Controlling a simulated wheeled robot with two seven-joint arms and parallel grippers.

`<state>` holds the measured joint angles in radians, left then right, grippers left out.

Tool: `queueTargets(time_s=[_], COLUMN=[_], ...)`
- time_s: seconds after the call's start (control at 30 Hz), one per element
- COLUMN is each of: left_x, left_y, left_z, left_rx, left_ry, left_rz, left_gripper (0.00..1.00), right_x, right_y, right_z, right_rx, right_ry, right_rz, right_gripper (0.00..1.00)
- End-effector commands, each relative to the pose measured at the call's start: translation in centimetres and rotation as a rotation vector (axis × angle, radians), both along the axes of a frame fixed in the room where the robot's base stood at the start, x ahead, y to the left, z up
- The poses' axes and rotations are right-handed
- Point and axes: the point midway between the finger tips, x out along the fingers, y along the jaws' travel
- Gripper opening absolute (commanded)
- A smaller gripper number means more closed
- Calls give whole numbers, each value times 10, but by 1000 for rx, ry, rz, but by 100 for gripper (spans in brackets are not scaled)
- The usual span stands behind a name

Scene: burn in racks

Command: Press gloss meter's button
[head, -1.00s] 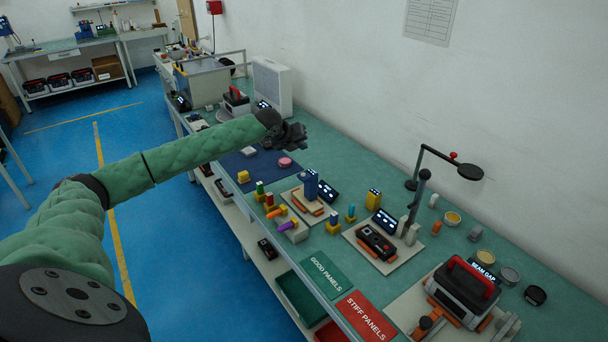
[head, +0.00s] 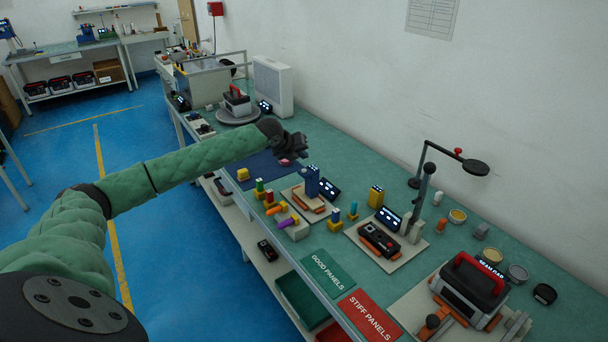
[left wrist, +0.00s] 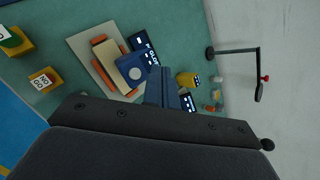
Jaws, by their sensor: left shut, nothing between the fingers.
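The gloss meter is a blue block (head: 312,181) standing over an orange-edged panel on a pale base plate, with a small dark display (head: 329,189) beside it. In the left wrist view the blue block (left wrist: 128,62) shows from above, with a pale round spot (left wrist: 135,73) on it that may be the button. Lettering starting "GLOS" shows on the display (left wrist: 146,46). My left gripper (head: 299,146) is shut and empty, above the bench on the far side of the meter. In the left wrist view its fingers (left wrist: 163,90) are just beside the block, apart in height. My right gripper is out of view.
A blue mat (head: 247,166) with a pink disc (head: 287,162) lies below my left gripper. Colored blocks stand before the meter. A yellow block (head: 375,197), a lamp-like stand (head: 422,190) and a black device (head: 379,239) are to the right. Green bench surface is clear behind.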

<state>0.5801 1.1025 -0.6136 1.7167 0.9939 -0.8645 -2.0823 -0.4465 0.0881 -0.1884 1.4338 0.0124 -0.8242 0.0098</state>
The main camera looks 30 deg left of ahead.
Motion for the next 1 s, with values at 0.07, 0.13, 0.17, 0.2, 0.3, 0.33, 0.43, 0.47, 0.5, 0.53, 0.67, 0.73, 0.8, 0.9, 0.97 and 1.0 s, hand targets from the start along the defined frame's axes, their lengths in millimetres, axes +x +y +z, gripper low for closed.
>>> queueTargets(time_s=[0.07,0.13,0.17,0.2,0.3,0.33,0.43,0.47,0.5,0.53,0.67,0.73,0.8,0.9,0.97,1.0], left_x=[0,0,0,0,0,0,0,0,0,0,0,0,0,0,0,0], left_y=[0,0,0,0,0,0,0,0,0,0,0,0,0,0,0,0], left_z=[-7,-14,-17,-20,-26,-27,-30,-31,-31,-31,-31,-31,-31,-31,-31,-31], left_rx=[0,0,0,0,1,0,0,0,0,0,0,0,0,0,0,0], left_ry=[0,2,2,1,1,0,-1,-1,-1,-1,0,0,0,0,0,0], left_rz=[0,1,1,1,1,0,1,1,1,1,0,0,0,0,0,0], left_gripper=[0,0,0,0,0,0,0,0,0,0,0,0,0,0,0,0], right_x=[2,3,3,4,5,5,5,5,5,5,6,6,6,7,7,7], right_y=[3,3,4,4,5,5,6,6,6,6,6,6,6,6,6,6], right_z=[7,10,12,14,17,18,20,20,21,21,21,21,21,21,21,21], right_rx=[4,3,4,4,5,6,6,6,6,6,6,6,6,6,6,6], right_ry=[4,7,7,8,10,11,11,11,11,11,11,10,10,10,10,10], right_rz=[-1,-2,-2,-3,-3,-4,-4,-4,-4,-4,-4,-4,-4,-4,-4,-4], right_gripper=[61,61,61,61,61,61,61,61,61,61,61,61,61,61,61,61])
